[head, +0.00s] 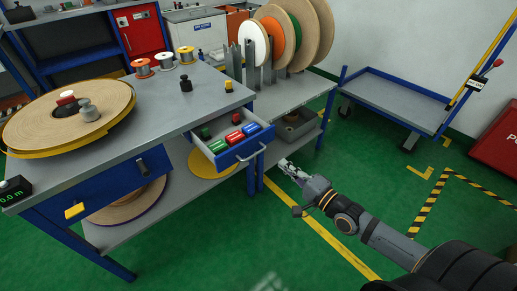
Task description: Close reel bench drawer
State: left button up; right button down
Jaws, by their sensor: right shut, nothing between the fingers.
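The reel bench (190,97) has a grey top and blue legs. Green, red and blue items lie inside the drawer. My right gripper (285,164) is shut and empty, just right of the drawer front and its handle, with a small gap apparent between them. My right arm reaches in from the lower right. My left gripper is not in view.
A large tape reel (68,115) and several small spools stand on the bench top. A rack of upright reels (284,38) stands behind. A blue-edged cart (395,98) is at the right, a red box (496,138) at the far right. Green floor right of the bench is open.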

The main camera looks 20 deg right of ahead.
aim_at(253, 140)
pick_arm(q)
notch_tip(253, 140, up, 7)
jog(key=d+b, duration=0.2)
pick_arm(e)
jog(key=b+x, duration=0.6)
jog(key=x, duration=0.5)
jog(key=shift+w+f, duration=0.15)
jog(key=shift+w, duration=0.25)
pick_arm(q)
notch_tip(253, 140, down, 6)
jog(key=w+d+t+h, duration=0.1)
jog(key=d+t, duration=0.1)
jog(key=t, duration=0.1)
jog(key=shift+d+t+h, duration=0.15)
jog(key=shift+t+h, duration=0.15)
pick_arm(e)
jog(key=shift+w+a, duration=0.2)
jog(key=shift+w, duration=0.15)
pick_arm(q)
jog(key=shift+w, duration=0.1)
pick_arm(e)
jog(key=shift+w, duration=0.1)
